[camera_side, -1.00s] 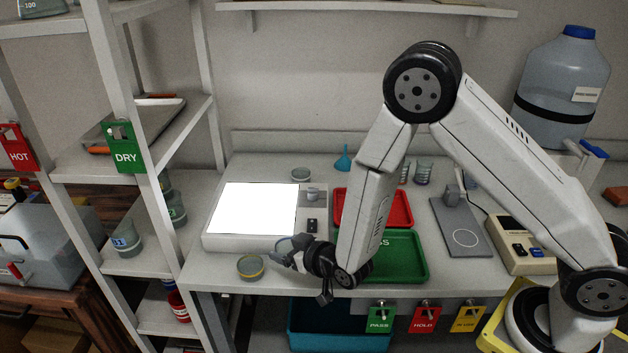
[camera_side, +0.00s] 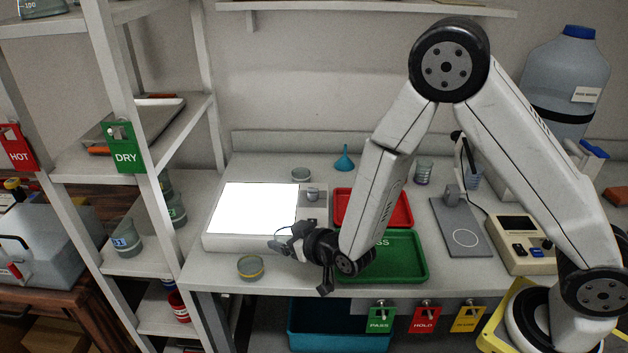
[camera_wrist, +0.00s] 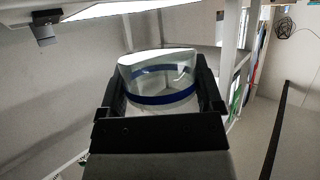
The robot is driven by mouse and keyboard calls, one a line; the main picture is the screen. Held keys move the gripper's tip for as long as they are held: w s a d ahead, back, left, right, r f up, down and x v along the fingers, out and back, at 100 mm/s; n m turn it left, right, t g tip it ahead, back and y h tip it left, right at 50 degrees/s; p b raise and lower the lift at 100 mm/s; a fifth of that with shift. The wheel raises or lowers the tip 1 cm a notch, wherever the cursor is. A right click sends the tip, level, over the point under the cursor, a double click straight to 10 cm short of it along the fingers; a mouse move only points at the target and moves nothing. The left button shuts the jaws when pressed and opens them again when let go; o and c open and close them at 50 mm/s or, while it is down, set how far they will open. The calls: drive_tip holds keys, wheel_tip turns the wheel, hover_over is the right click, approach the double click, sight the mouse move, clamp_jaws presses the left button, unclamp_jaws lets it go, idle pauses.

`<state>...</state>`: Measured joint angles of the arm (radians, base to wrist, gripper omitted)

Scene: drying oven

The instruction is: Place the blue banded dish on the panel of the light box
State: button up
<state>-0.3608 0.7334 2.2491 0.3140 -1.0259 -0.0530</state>
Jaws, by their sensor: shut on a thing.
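The blue banded dish (camera_wrist: 163,82) is a clear, shallow dish with a blue band. It sits between the two fingers of my gripper (camera_wrist: 160,88) in the wrist view. In the side view my gripper (camera_side: 286,244) is shut on it beside the front right corner of the light box (camera_side: 225,243); the dish is small and partly hidden there. The light box's white lit panel (camera_side: 254,209) is bare. The dish is apart from the panel, to its front right.
A yellow banded dish (camera_side: 250,267) stands in front of the light box, and another dish (camera_side: 300,175) behind it. A red tray (camera_side: 345,208) and a green tray (camera_side: 415,262) lie to the right. A shelf rack (camera_side: 140,170) stands to the left.

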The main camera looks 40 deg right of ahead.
drive_tip(key=shift+w+d+r+m+h, duration=0.25)
drive_tip(key=shift+d+r+m+h, duration=0.05)
drive_tip(key=shift+r, duration=0.2)
drive_tip(key=w+d+r+m+h, duration=0.1)
drive_tip(key=d+r+m+h, duration=0.3)
drive_tip(key=r, duration=0.3)
drive_tip(key=shift+w+d+r+m+g+h, duration=0.3)
drive_tip(key=shift+w+d+r+g+h, duration=0.1)
drive_tip(key=shift+d+h, duration=0.25)
drive_tip(key=shift+h, duration=0.25)
hover_over(263, 216)
drive_tip(key=shift+d+f, duration=0.1)
drive_tip(key=shift+f, duration=4.55)
